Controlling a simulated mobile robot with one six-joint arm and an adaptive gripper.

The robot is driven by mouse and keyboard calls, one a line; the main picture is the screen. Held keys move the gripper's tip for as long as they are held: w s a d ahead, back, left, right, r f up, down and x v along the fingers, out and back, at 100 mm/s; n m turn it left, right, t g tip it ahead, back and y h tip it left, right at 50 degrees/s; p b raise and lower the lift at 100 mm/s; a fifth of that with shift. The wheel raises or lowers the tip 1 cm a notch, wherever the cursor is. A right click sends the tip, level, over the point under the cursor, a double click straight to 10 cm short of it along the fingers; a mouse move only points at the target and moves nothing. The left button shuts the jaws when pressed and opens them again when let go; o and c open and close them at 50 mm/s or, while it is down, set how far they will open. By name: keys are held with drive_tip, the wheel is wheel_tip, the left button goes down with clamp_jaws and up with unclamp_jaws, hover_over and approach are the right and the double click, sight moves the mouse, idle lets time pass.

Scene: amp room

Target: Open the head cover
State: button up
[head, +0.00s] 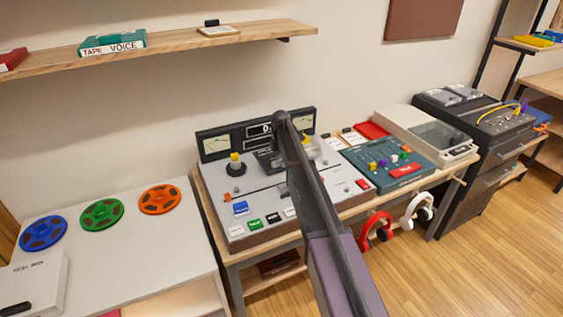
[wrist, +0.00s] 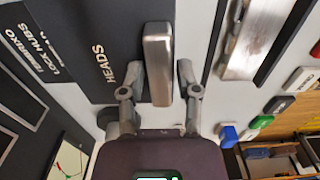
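The head cover (wrist: 108,45) is a dark panel marked HEADS in the wrist view. In the head view a dark part of it (head: 268,160) shows on the tape machine (head: 268,198), beside my arm; it appears to be down. A silver bar handle (wrist: 157,62) stands along the cover's edge. My gripper (wrist: 159,70) is open, with one finger on each side of the handle. The left finger is close to the bar, and I cannot tell if it touches; a gap shows at the right finger. My arm hides the fingers and handle in the head view.
A yellow-topped knob (head: 235,163) stands left of the cover, and another (head: 310,147) stands right of it. Coloured buttons (head: 240,208) line the machine's front. A green mixer (head: 390,162) stands to the right. A shelf (head: 170,45) hangs above. Coloured reels (head: 102,214) lie at left.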

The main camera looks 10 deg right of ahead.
drive_tip(key=shift+s, duration=0.1)
idle(0.4)
drive_tip(key=s+d, duration=0.1)
drive_tip(key=s, duration=0.2)
drive_tip(key=s+d, duration=0.1)
drive_tip(key=s, duration=0.3)
drive_tip(key=s+d, duration=0.1)
drive_tip(key=s, duration=0.3)
drive_tip(key=shift+s+d, duration=0.2)
drive_tip(key=shift+d, duration=0.15)
drive_tip(key=shift+r+p, duration=0.8)
wheel_tip(320, 180, up, 13)
drive_tip(key=p, duration=1.3)
drive_tip(key=s+f+m+b, duration=0.2)
drive_tip(key=s+m, duration=0.2)
drive_tip(key=s, duration=0.2)
drive_tip(key=s+f+m+b, duration=0.2)
drive_tip(key=s+m, duration=0.3)
drive_tip(key=s, duration=0.1)
drive_tip(key=s+f+m+b, duration=0.3)
drive_tip(key=s+m, duration=0.1)
drive_tip(key=s, duration=0.2)
drive_tip(key=shift+s+m, duration=0.15)
drive_tip(key=shift+m, duration=0.15)
drive_tip(key=shift+s+d+m, duration=0.1)
drive_tip(key=shift+s+m, duration=1.9)
drive_tip(key=shift+s, duration=0.7)
drive_tip(key=shift+s+d+m, duration=0.1)
drive_tip(key=shift+s+m, duration=1.9)
drive_tip(key=shift+s, duration=0.65)
